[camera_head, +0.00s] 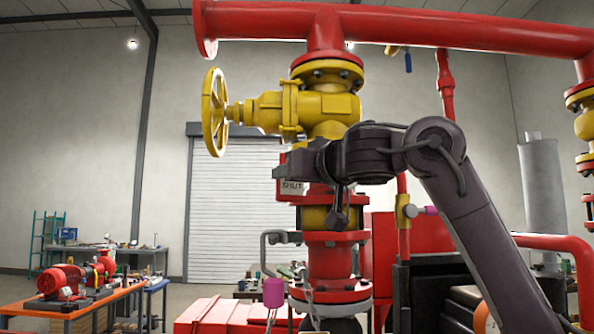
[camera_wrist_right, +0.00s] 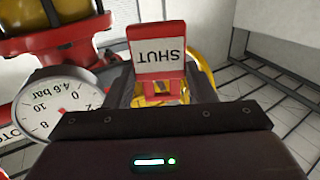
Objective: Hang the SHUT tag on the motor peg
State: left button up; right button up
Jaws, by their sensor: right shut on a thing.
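In the right wrist view the tag (camera_wrist_right: 157,54) appears upside down just beyond the gripper's dark front edge. I cannot single out the motor peg in either view. My left gripper is not in view.
A yellow valve with a handwheel (camera_head: 214,112) sits above the gripper. A pressure gauge (camera_wrist_right: 58,108) is close beside it in the wrist view. A workbench (camera_head: 70,310) with red pumps is at left.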

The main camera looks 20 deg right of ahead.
jog(key=shift+w+d+p, duration=0.25)
jog(key=shift+w+p, duration=0.15)
jog(key=shift+w, duration=0.45)
jog(key=shift+f, duration=0.25)
jog(key=shift+w+f, duration=0.15)
jog(key=shift+f, duration=0.05)
dwell(0.5)
jog(key=o, duration=0.9)
jog(key=shift+o, duration=0.6)
jog(key=shift+a+r, duration=0.1)
jog(key=shift+a, duration=0.1)
jog(key=shift+d+b, duration=0.1)
jog(key=shift+b, duration=0.2)
